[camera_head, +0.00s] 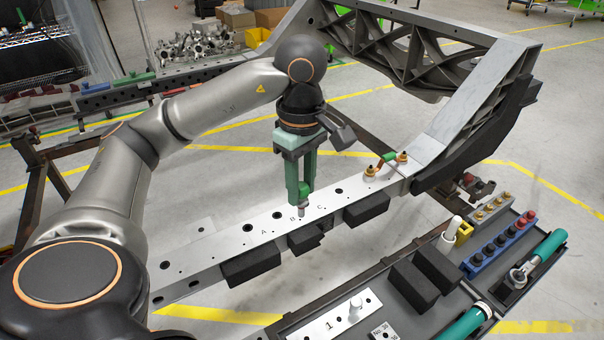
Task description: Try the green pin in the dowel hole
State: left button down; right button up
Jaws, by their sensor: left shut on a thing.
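My left gripper (301,192) comes down over the pale metal rail (210,259) with its green fingers shut on a small pin (303,211). Only the pin's grey lower end shows; the fingers hide the rest, so I cannot see its green part. The pin end is at the rail's top face, between the letters B and C. I cannot tell whether it sits in a hole or just above one. Open dark holes show near A (250,229) and B (277,214), and another lies beyond C (338,191). My right gripper is out of view.
Black blocks (367,208) sit along the rail's near side. Brass-coloured fittings with a green piece (387,158) stand at its far end, before the big frame (470,110). A tray (385,270) at lower right holds a blue rack (500,247), foam blocks and teal-handled tools.

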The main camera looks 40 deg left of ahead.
pick_arm(q)
jog(key=shift+r, duration=0.1)
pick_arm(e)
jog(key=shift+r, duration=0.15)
pick_arm(q)
jog(key=shift+r+p, duration=0.7)
notch_tip(320, 180, up, 2)
jog(key=shift+r+p, duration=0.25)
jog(key=shift+p, duration=1)
jog(key=shift+r+p, duration=1.15)
jog(key=shift+r, duration=0.05)
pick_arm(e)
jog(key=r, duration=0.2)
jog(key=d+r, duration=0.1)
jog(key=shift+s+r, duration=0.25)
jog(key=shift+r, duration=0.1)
